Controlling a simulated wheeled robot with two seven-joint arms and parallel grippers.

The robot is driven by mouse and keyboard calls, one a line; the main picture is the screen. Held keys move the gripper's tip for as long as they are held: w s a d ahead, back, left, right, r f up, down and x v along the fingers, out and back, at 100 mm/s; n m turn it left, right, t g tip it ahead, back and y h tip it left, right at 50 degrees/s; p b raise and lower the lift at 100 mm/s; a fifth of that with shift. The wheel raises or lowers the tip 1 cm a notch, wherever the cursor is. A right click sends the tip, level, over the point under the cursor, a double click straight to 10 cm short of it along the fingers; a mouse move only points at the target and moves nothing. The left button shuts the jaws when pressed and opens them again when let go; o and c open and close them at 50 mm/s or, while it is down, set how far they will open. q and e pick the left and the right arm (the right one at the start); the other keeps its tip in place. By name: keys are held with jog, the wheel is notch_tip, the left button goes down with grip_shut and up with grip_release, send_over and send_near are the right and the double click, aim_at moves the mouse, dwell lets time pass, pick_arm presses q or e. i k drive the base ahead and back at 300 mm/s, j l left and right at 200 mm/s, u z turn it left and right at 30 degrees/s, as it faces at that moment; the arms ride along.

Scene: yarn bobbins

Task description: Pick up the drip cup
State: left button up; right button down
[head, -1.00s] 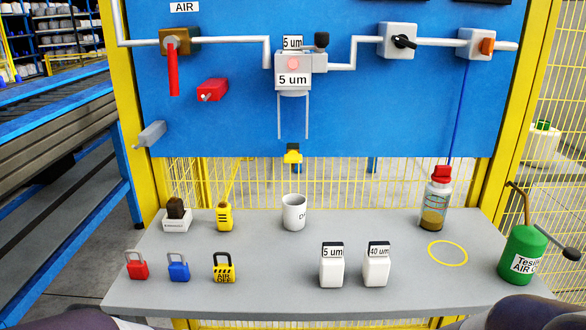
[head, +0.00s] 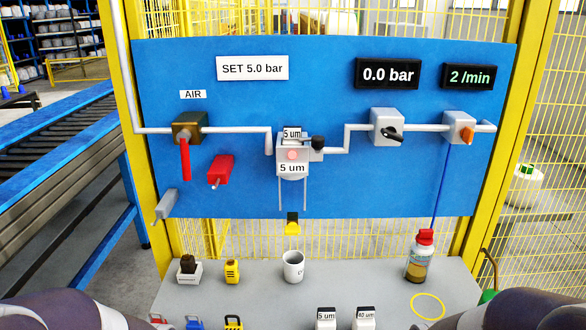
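The drip cup is most likely the light grey-white cup (head: 292,267) with dark lettering, partly cut off by its curve. It stands upright on the grey table (head: 262,300), near the table's back edge and below the filter unit (head: 292,160). Nothing touches the cup. Parts of my two arms show at the bottom left and bottom right corners. Neither of my grippers is in the picture.
On the table stand a brush in a white holder (head: 189,269), a yellow tag device (head: 232,271), a red-capped bottle (head: 419,256), and two white boxes (head: 326,318) at the front. A blue panel (head: 250,100) with pipes and valves rises behind. Table space around the cup is clear.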

aim_at(294, 261)
jog(key=i+l, duration=0.25)
jog(key=i, duration=0.2)
jog(key=i+l, duration=0.3)
jog(key=i, duration=0.15)
